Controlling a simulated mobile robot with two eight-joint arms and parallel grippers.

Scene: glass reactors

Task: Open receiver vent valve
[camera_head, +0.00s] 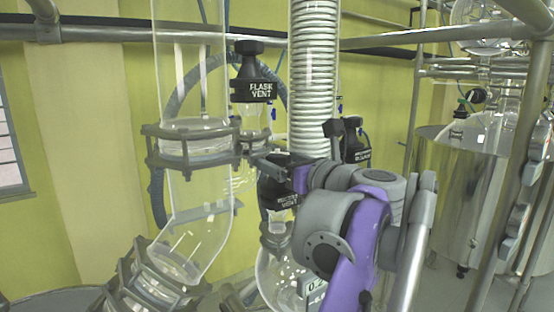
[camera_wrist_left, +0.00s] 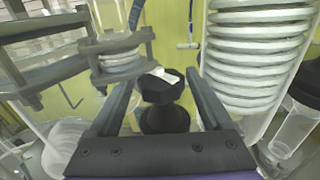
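A black valve knob with a white label, partly readable as a "VENT" label (camera_head: 280,197), sits low on the glass in the head view, partly behind my left gripper (camera_head: 284,163). My left gripper's dark fingers reach to the top of this knob. In the left wrist view, a black faceted knob (camera_wrist_left: 163,90) with a white label on top lies between the two fingers of my left gripper (camera_wrist_left: 161,92). The fingers stand apart, one on each side of it, and a narrow gap seems to show. I cannot tell whether either finger touches it. My right gripper is out of view.
A black "FLASK VENT" valve (camera_head: 253,75) stands above. Another black valve (camera_head: 354,143) is to the right, behind my arm. A ribbed coil column (camera_head: 312,80) and a clear glass pipe (camera_head: 190,70) flank the spot closely. A steel vessel (camera_head: 455,190) stands at right.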

